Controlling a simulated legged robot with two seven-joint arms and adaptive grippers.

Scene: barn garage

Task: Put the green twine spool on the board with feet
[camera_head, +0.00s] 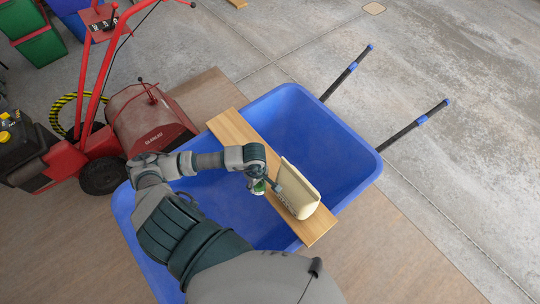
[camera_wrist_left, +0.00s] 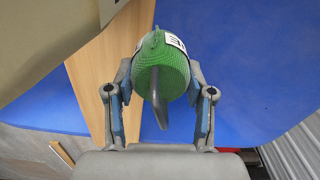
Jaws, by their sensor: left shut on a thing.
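The green twine spool (camera_wrist_left: 162,72) with a white label sits between the two fingers of my left gripper (camera_wrist_left: 160,85) in the left wrist view. In the head view the gripper (camera_head: 266,186) mostly hides the spool (camera_head: 257,188), of which only a small green and white part shows. The gripper is shut on it. A wooden board (camera_head: 238,130) lies across the blue wheelbarrow; its feet cannot be seen. In the head view the spool is just left of the board's edge, and in the wrist view the board (camera_wrist_left: 95,85) is left of it. My right gripper is out of view.
A cream, open container (camera_head: 302,190) rests on the board close to my gripper, on its right. The blue wheelbarrow tub (camera_head: 290,112) is under the board, its handles (camera_head: 420,118) pointing up right. A red machine (camera_head: 148,120) stands at left. The board's far left end is bare.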

